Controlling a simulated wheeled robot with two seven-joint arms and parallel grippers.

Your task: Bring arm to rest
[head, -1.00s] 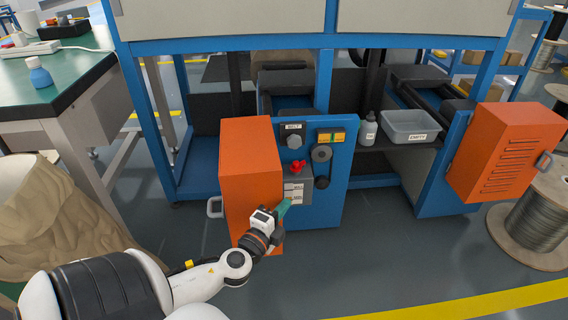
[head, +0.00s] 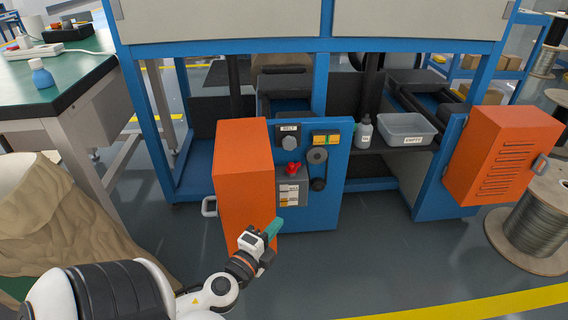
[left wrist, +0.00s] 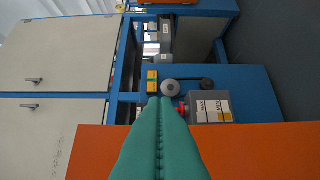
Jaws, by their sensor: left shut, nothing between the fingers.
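My left gripper (head: 274,228) has green fingers and is in front of the lower right side of the orange door (head: 243,180). Its fingers are closed together and hold nothing. In the left wrist view the green fingers (left wrist: 160,103) lie side by side, with the blue control panel behind them. My right gripper does not show.
A green-topped bench (head: 75,60) with a blue bottle (head: 40,74) stands at left, above a brown sack (head: 60,225). A grey tray (head: 406,128) and another orange door (head: 500,155) are right. A wire spool (head: 535,225) stands on the floor.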

